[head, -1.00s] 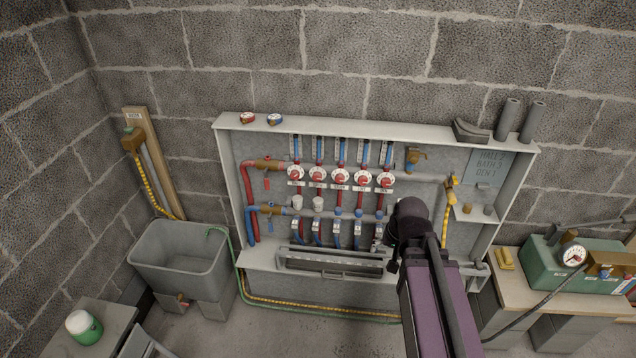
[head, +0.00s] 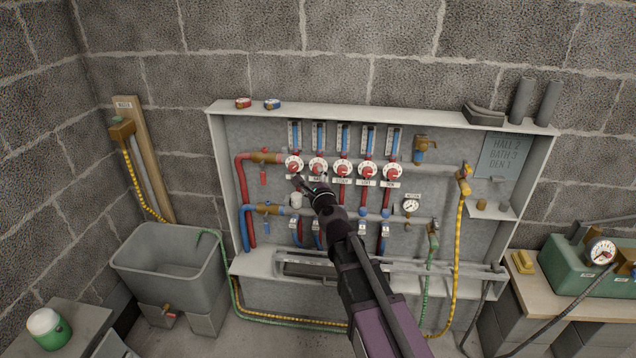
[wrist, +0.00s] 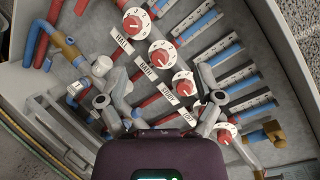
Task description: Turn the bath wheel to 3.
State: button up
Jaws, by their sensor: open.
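A row of red wheels on white numbered dials runs along the upper pipe of the wall cabinet. The bath wheel (head: 318,167) is the second from the left; in the wrist view it (wrist: 162,53) sits above its BATH label. Its exact setting is too small to read for certain. My gripper (head: 308,184) is just below the bath wheel in the head view. In the wrist view its grey fingers (wrist: 165,78) are spread wide, with nothing between them, and apart from the bath wheel.
The hall wheel (head: 294,164) is close on the left, and another wheel (head: 343,169) close on the right. White caps (head: 296,200) and lower pipes lie below. A sign (head: 503,155) reads HALL 2, BATH 3, DEN 1. A grey trough (head: 172,262) stands left.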

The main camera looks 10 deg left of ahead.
notch_tip(320, 180, down, 6)
jog(key=w+m+t+h+b, duration=0.1)
jog(key=m+h+b, duration=0.4)
jog(key=m, duration=0.9)
jog(key=shift+w+a+f+h, duration=0.2)
jog(key=shift+w+a+h, duration=0.3)
jog(key=shift+h, duration=0.6)
jog(key=shift+w+d, duration=0.1)
jog(key=shift+w, duration=0.05)
jog(key=w, duration=1.3)
jog(key=shift+w+d, duration=0.25)
jog(key=shift+w, duration=0.05)
jog(key=shift+c, duration=0.3)
jog(key=c, duration=1.1)
